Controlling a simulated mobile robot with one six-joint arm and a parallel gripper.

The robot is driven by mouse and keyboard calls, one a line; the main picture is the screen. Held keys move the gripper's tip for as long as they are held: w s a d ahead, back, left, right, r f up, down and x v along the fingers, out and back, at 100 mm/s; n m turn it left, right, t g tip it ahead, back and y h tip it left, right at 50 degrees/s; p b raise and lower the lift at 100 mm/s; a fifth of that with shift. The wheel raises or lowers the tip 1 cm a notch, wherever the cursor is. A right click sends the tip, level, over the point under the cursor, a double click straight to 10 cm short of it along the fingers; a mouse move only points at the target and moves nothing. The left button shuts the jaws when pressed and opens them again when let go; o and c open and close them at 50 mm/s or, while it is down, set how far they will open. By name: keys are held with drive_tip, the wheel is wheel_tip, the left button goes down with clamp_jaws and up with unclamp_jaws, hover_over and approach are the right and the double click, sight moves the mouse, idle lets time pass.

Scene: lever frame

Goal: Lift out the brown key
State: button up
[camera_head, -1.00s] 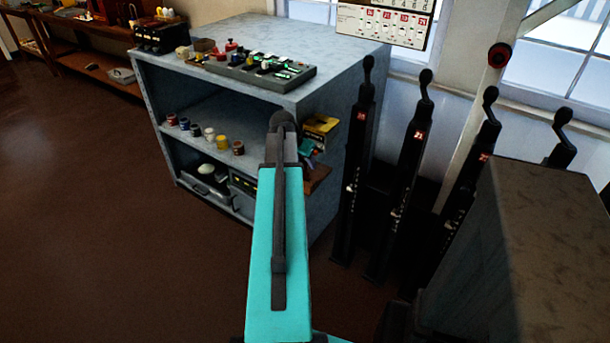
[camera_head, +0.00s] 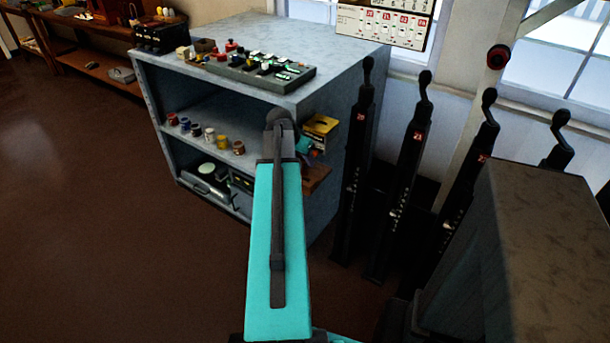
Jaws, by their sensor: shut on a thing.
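My gripper (camera_head: 306,146) shows only in part, as a small teal piece behind the end of my teal arm, at the right side of the grey cabinet (camera_head: 345,80). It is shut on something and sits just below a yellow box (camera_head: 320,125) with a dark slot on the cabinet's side. The fingertips are mostly hidden by my arm. The brown key itself cannot be made out clearly there.
A brown ledge (camera_head: 316,179) juts out below the gripper. Several black lever posts (camera_head: 408,170) with numbered tags stand close on the right. A grey panel of small parts (camera_head: 262,68) lies on the cabinet top; jars (camera_head: 209,134) line its shelf. Open floor lies left.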

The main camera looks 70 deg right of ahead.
sight(302, 162)
drive_tip(key=shift+a+f+p+v, duration=0.15)
drive_tip(key=shift+p+v, duration=0.15)
drive_tip(key=shift+v, duration=0.45)
drive_tip(key=shift+a+p+v, duration=0.15)
drive_tip(key=shift+p+v, duration=0.2)
drive_tip(key=shift+v, duration=0.4)
drive_tip(key=shift+a+f+p+v, duration=0.15)
drive_tip(key=shift+p+v, duration=0.15)
drive_tip(key=shift+v, duration=0.5)
drive_tip(key=shift+w, duration=0.1)
